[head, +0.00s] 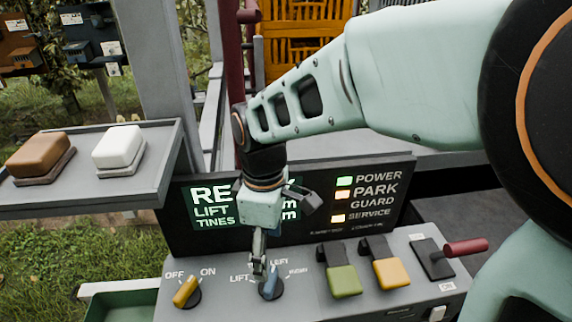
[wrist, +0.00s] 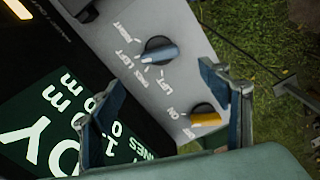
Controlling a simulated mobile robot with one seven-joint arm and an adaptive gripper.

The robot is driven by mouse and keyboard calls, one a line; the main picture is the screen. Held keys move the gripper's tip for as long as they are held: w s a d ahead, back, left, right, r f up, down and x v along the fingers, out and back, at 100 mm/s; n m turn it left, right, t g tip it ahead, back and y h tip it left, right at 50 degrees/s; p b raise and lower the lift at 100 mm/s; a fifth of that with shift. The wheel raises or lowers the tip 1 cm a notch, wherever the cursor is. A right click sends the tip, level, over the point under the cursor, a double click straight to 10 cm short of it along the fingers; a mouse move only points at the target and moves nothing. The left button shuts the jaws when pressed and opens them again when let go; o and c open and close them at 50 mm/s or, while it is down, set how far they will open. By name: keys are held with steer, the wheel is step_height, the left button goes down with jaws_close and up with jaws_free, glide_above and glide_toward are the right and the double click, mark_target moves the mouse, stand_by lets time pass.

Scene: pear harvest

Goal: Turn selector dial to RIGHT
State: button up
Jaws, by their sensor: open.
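The selector dial (head: 271,289) is a blue knob on the grey control panel, ringed by white labels that include LIFT, LEFT and RIGHT. It also shows in the wrist view (wrist: 160,51), with its light blue bar lying roughly toward the middle labels; the exact setting is hard to read. My gripper (head: 259,270) is above the panel, right by the dial and partly covering its labels in the head view. In the wrist view my gripper (wrist: 160,76) has its fingers wide apart, empty, with the dial between and beyond them. Contact is not visible.
A yellow OFF/ON knob (head: 186,292) sits left of the dial. Green (head: 343,281) and yellow (head: 391,273) levers and a red-handled lever (head: 465,248) stand to the right. A black display (head: 385,215) rises behind. Brown (head: 38,153) and white (head: 118,147) buttons sit on a side shelf.

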mark_target(271, 278)
step_height(271, 278, down, 10)
steer(key=b, duration=0.7)
steer(key=shift+d+f, duration=0.1)
steer(key=shift+f, duration=0.1)
steer(key=c, duration=1.2)
